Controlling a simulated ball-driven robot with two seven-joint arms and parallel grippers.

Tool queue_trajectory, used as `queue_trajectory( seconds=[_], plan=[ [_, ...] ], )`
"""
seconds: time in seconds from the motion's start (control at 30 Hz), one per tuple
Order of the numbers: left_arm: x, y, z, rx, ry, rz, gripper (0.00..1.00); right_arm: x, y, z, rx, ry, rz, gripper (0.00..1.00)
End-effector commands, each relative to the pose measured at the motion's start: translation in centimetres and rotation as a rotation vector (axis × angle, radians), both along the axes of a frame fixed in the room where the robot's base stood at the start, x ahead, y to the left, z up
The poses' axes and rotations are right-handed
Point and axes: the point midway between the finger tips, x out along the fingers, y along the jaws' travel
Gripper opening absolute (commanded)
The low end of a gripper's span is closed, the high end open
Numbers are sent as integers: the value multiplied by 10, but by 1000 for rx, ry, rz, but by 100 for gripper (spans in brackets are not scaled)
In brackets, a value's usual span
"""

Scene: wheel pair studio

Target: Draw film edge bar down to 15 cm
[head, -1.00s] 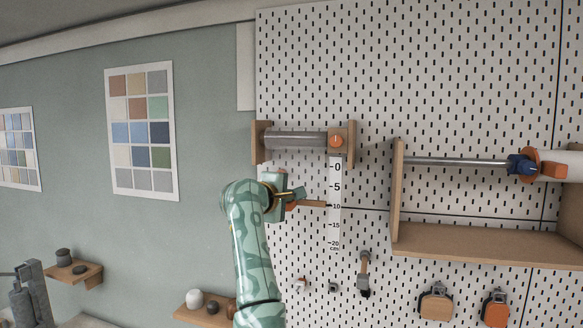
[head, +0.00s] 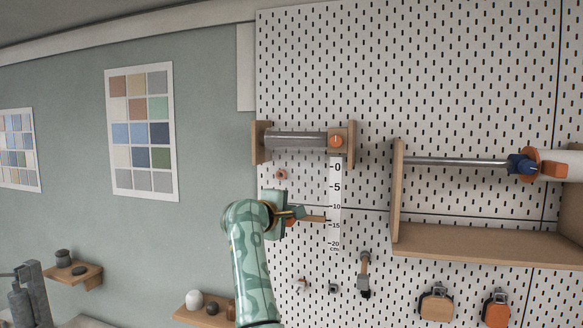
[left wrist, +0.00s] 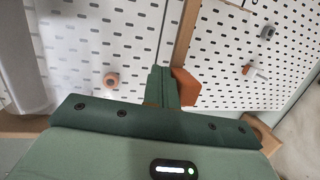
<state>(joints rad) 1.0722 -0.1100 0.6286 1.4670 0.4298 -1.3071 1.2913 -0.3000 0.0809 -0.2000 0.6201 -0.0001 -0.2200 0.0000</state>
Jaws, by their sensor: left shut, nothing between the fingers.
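The film roller (head: 297,140) is a grey cylinder between wooden brackets with an orange knob (head: 335,141). The thin wooden edge bar (head: 314,218) is below it, its right end beside the white scale (head: 334,195), roughly between 10 and 15. The film itself is hard to make out. My left gripper (head: 300,212) is shut and empty, its fingertips just above the bar's left part. In the left wrist view, the shut fingers (left wrist: 161,86) lie against or very near an orange block (left wrist: 186,88) on the wooden bar (left wrist: 183,40). My right gripper is not in view.
A wooden shelf frame (head: 480,242) with a metal rod (head: 455,161) stands to the right. Below hang a brush-like tool (head: 365,272) and wooden-faced clamps (head: 436,304). Small wall shelves (head: 75,272) are at lower left.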

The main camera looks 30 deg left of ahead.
Motion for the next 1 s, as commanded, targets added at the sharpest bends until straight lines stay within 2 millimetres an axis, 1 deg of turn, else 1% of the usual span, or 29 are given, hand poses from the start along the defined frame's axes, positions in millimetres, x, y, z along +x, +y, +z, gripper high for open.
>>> queue_trajectory(
  seconds=[0.67,0.83,1.0],
  plan=[
    [0,0,-9,1,2,0,0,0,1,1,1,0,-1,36],
    [0,0,-7,0,2,0,0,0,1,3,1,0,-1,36],
    [0,0,0,0,1,0,0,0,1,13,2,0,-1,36]
  ],
)
